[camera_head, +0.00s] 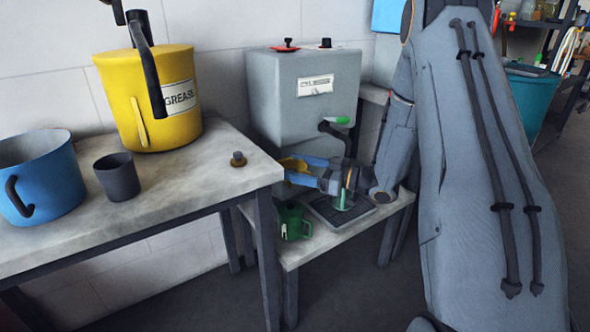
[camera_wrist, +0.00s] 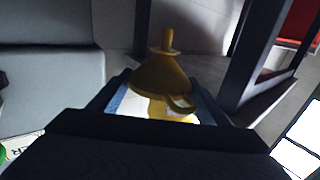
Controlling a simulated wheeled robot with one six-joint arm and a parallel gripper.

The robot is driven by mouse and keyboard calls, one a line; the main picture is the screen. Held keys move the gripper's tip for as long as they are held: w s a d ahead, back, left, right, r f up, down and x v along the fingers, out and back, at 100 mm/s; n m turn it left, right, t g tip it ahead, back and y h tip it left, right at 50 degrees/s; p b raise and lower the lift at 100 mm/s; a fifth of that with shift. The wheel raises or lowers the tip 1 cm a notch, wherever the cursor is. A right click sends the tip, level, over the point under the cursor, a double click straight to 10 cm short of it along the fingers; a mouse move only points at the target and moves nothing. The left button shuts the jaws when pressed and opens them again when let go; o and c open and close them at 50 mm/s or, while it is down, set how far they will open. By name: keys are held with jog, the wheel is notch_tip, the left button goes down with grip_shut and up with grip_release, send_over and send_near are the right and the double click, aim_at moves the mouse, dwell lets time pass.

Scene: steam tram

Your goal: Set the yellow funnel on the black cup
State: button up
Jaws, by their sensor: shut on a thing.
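The yellow funnel (camera_head: 291,164) is between the blue fingers of my gripper (camera_head: 303,166), over the lower bench and in front of the grey tank. In the wrist view the funnel (camera_wrist: 160,74) shows its cone, narrow spout and a small loop handle, with my gripper (camera_wrist: 160,97) shut on it. The spout points away from the wrist. The black cup (camera_head: 117,177) stands upright on the higher table at the left, well apart from my gripper. Its inside is mostly hidden.
On the higher table (camera_head: 210,165), a blue pot (camera_head: 40,190) stands left of the cup, a yellow grease bucket (camera_head: 150,100) behind it, and a small knob (camera_head: 238,159) near the right edge. The grey tank (camera_head: 305,100), green mug (camera_head: 291,221) and drip tray (camera_head: 325,212) are by my arm.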

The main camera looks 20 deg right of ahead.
jog(key=shift+r, duration=0.1)
jog(key=shift+r+p, duration=1.5)
jog(key=shift+p, duration=0.05)
